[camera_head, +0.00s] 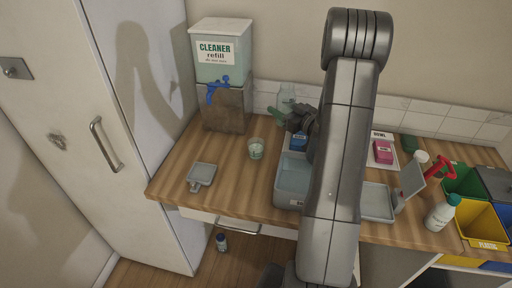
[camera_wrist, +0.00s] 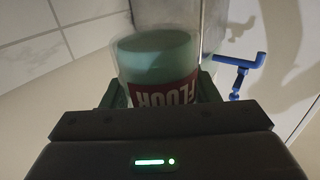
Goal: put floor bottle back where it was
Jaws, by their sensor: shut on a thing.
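The floor bottle (camera_wrist: 155,62) is clear with pale green contents and a red label reading FLOOR, which appears upside down in the wrist view. My gripper (camera_wrist: 160,92) is shut on it, with a dark green finger on each side. In the head view the bottle (camera_head: 286,98) shows as a pale green shape near the backsplash, just beyond my gripper (camera_head: 298,122). My arm and gripper hide part of it. I cannot tell whether its base touches the counter.
A cleaner refill tank (camera_head: 220,60) with a blue tap stands left of the bottle on a brown block (camera_head: 226,108). A cup (camera_head: 255,148), a grey dish (camera_head: 201,175) and a grey basin (camera_head: 292,178) are nearer.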

